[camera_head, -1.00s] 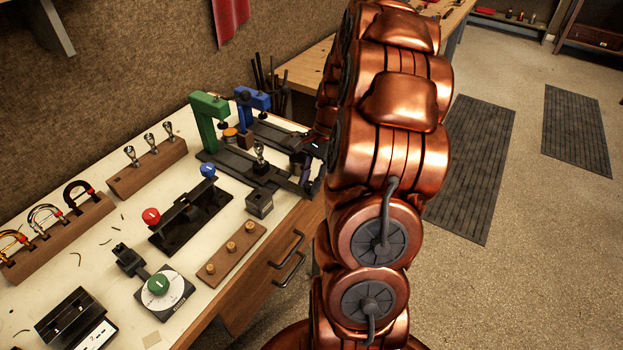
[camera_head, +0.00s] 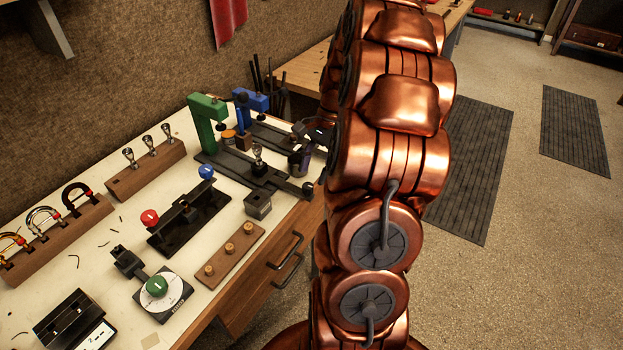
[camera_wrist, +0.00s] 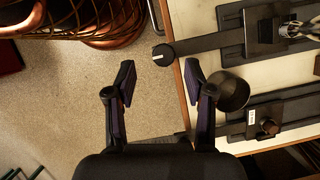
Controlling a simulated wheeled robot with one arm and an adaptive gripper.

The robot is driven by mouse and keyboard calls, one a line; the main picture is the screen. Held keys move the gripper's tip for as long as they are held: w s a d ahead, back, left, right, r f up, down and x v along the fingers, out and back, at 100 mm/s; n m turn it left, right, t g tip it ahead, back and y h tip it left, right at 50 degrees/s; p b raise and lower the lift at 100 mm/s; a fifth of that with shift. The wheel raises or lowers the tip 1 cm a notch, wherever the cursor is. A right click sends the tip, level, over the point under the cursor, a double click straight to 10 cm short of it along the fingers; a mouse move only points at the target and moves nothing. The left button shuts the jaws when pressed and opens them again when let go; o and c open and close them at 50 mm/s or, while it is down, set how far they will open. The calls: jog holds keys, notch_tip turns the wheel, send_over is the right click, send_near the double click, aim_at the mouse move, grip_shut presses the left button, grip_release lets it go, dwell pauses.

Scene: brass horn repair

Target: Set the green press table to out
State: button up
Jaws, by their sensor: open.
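The green press (camera_head: 205,125) stands at the back of the bench, with a dark sliding table (camera_head: 240,168) on its base. A small metal funnel-shaped piece stands on that table, in front of the press column. A bar runs from the table to a black round knob (camera_head: 307,188) at the bench's front edge. In the wrist view the same knob (camera_wrist: 163,54) hangs past the edge. My gripper (camera_wrist: 158,80) is open and empty, its fingertips apart and short of the knob.
The blue press (camera_head: 252,103) stands behind the green one. A dark round part (camera_wrist: 230,92) sits close beside my right finger in the wrist view. A small dark block (camera_head: 258,205) and a wooden peg board (camera_head: 232,254) lie nearby. Open floor lies right of the bench.

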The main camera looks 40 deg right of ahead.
jog(key=v, duration=0.8)
jog(key=shift+d+r, duration=0.1)
dwell(0.4)
